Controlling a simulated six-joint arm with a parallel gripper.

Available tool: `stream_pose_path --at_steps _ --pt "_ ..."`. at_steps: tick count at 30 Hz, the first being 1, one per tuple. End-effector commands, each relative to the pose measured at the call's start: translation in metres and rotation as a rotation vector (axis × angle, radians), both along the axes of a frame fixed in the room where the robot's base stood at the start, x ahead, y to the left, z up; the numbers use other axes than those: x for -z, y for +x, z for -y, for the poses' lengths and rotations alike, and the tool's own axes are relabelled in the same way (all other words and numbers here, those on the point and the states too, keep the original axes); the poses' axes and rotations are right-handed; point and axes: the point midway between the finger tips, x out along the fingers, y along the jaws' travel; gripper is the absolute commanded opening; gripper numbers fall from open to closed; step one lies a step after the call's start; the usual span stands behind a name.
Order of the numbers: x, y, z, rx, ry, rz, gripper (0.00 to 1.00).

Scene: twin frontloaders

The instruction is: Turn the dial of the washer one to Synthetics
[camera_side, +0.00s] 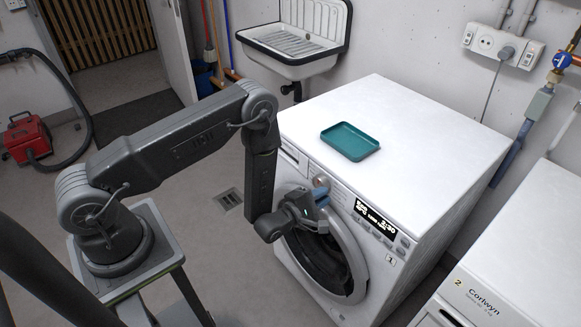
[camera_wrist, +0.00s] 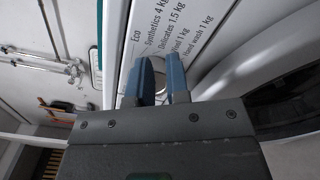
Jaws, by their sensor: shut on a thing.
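The front washer (camera_side: 430,150) is white, with a round dark door and a small label that looks like a 1. Its silver dial (camera_side: 321,181) sits on the upper left of the front panel. My gripper (camera_side: 322,198) is at the dial, its blue fingers shut on it. In the wrist view the dial (camera_wrist: 158,64) shows between the two fingers, partly hidden by them. Printed names fan out beyond it: Eco, Synthetics 4 kg (camera_wrist: 157,27), Delicates, Wool and Hand wash. The dial's pointer cannot be made out. The lit display (camera_side: 376,215) seems to read Eco and 3:30.
A teal tray (camera_side: 350,142) lies on top of the washer. A second white washer (camera_side: 500,280), marked 2 Corlwyn, stands at the lower right. A sink (camera_side: 295,40) hangs on the back wall. The floor left of the washer is clear near my arm.

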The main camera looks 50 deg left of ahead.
Motion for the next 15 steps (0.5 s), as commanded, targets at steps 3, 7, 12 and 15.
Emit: stream_pose_path --at_steps 3,7,12,15 --pt "-0.006 0.012 0.005 -0.001 -0.008 0.021 0.00" --pt "-0.006 0.011 0.009 0.002 -0.008 0.021 0.00" --pt "-0.006 -0.004 0.011 0.009 -0.007 0.020 0.00" --pt "-0.005 -0.017 0.010 0.007 -0.006 0.018 0.00"
